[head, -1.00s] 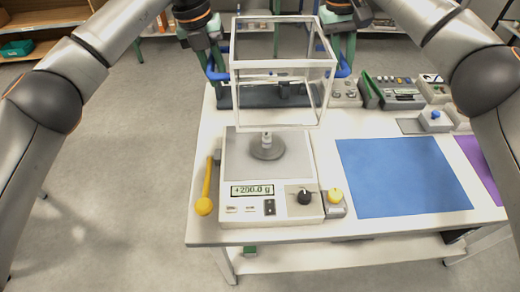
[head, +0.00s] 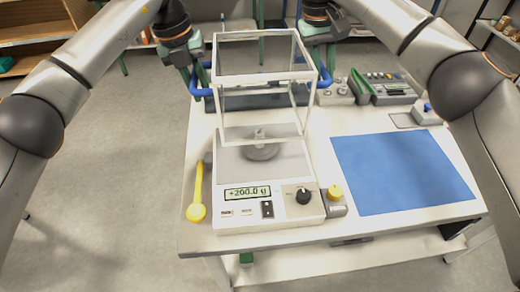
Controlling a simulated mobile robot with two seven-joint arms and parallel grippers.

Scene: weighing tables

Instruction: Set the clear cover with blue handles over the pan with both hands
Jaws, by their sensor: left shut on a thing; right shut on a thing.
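The clear cover (head: 265,78) is an open box with pale edges and a blue handle on each side. My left gripper (head: 196,82) is shut on its left blue handle (head: 203,92). My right gripper (head: 325,72) is shut on its right blue handle (head: 326,80). The cover looks level, over the rear part of the scale (head: 285,219). The grey pan (head: 290,163) bears a small metal weight (head: 262,152), partly seen through the cover's lower front. I cannot tell whether the cover touches the pan. The display reads +200.0 g.
A yellow round-ended tool (head: 197,190) lies left of the scale. A blue mat (head: 400,172) covers the table's right. Grey devices (head: 392,92) stand at the back right.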

